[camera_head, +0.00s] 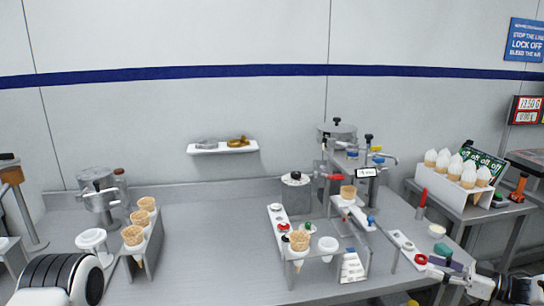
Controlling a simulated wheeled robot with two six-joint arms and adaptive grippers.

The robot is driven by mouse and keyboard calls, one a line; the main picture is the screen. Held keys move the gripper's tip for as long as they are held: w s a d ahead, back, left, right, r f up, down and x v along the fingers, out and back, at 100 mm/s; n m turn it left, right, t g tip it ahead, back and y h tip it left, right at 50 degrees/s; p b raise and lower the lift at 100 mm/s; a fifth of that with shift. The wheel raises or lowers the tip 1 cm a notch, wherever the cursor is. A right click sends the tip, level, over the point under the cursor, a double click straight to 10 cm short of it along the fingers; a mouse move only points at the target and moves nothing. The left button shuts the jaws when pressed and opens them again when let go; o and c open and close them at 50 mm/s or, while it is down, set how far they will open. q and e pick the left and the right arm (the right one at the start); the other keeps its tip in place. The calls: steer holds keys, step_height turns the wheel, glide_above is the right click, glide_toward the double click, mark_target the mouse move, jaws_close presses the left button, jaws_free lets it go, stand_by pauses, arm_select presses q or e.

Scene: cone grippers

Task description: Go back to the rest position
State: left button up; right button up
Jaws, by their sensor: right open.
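My right gripper (440,273) is at the lower right, with its arm coming in from the right edge. It is open, and no object shows between its fingers. It is near the front right of the metal counter (215,225), beside a small purple and teal thing whose contact with it I cannot tell. A white and black link of my left arm shows at the lower left. My left gripper itself is not in view.
Cones stand in a holder (150,245) at left and in another holder (325,255) at centre. A dispenser (338,135) with levers stands behind. White-topped cones (468,175) sit in a rack at right. The counter between the two holders is clear.

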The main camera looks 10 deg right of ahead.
steer(key=a+f+m+g, duration=0.1)
steer(key=a+f, duration=0.3)
steer(key=a, duration=0.3)
steer(key=s+a+f+m+g, duration=0.1)
steer(key=a+f, duration=0.2)
steer(key=a, duration=0.5)
steer(key=a+f+m+g, duration=0.1)
steer(key=a+f, duration=0.3)
steer(key=a, duration=0.3)
steer(key=s+a+f+m+h, duration=0.4)
steer(key=s+a+f, duration=0.35)
steer(key=f, duration=0.25)
steer(key=s+f+m+g+h, duration=0.2)
steer(key=s+f+g+h, duration=0.4)
steer(key=s, duration=0.7)
steer(key=s+d+m+g+h, duration=0.1)
steer(key=s+d+g+h, duration=0.1)
steer(key=s+d, duration=0.5)
steer(key=s+h, duration=0.1)
steer(key=s, duration=0.4)
steer(key=shift+s+d+f+h, duration=0.15)
steer(key=shift+s+f+h, duration=0.15)
steer(key=shift+f, duration=0.1)
